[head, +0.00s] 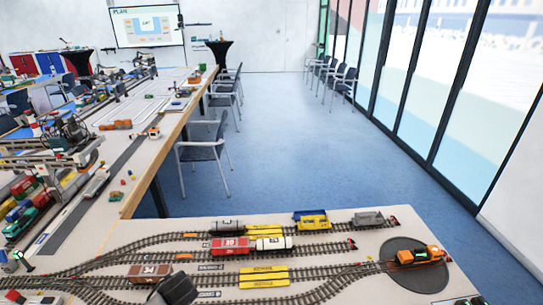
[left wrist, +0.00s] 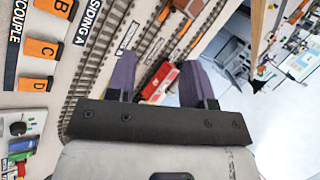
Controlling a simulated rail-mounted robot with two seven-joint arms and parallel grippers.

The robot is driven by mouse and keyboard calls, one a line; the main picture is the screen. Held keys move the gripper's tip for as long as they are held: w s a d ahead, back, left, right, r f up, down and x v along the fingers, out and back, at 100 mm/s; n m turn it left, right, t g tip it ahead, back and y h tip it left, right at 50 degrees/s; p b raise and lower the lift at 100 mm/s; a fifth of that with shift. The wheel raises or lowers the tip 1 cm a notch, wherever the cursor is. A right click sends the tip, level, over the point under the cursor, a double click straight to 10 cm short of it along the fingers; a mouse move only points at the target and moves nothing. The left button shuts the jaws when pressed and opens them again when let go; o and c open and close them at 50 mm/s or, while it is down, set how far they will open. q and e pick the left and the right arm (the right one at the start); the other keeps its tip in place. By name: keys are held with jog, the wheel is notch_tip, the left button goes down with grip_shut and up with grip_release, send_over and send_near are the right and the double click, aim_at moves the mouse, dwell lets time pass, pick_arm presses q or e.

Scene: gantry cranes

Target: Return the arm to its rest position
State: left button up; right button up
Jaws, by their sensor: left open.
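My left gripper (left wrist: 155,65) shows in the left wrist view with its two purple fingers spread apart. A red wagon (left wrist: 161,82) appears in the gap between the fingers, and I see no finger closed on it. In the head view a dark part of my arm reaches in at the bottom edge, beside the brown wagon (head: 150,272); the fingers cannot be made out there. The red wagon (head: 230,246) stands on a middle track in the head view. My right gripper is in neither view.
Model tracks cover the near table (head: 370,230). An orange locomotive (head: 418,256) stands on the dark turntable (head: 405,280). Yellow blocks (head: 264,277) lie across the tracks. A crane model (head: 60,150) stands at the left. Chairs (head: 205,150) stand along the long table; blue floor is open beyond.

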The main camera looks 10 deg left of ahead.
pick_arm(q)
jog(key=d+r+n+t+h, duration=0.1)
jog(key=d+r+t+h, duration=0.15)
jog(key=d+r, duration=0.45)
jog(key=s+d+r+n+t+h, duration=0.25)
jog(key=s+d, duration=0.35)
jog(key=s, duration=0.3)
jog(key=s+f+n+g, duration=0.1)
jog(key=s+f+g, duration=0.1)
jog(key=s+f, duration=0.45)
jog(key=s+f+n+g+h, duration=0.1)
jog(key=s+f+g, duration=0.15)
jog(key=s, duration=0.75)
jog(key=s+f+n+g, duration=0.1)
jog(key=s+f, duration=0.5)
jog(key=s, duration=0.3)
notch_tip(320, 180, up, 24)
jog(key=p, duration=2.3)
jog(key=shift+w+d+f, duration=0.2)
jog(key=shift+w+d, duration=0.2)
jog(key=shift+d, duration=0.05)
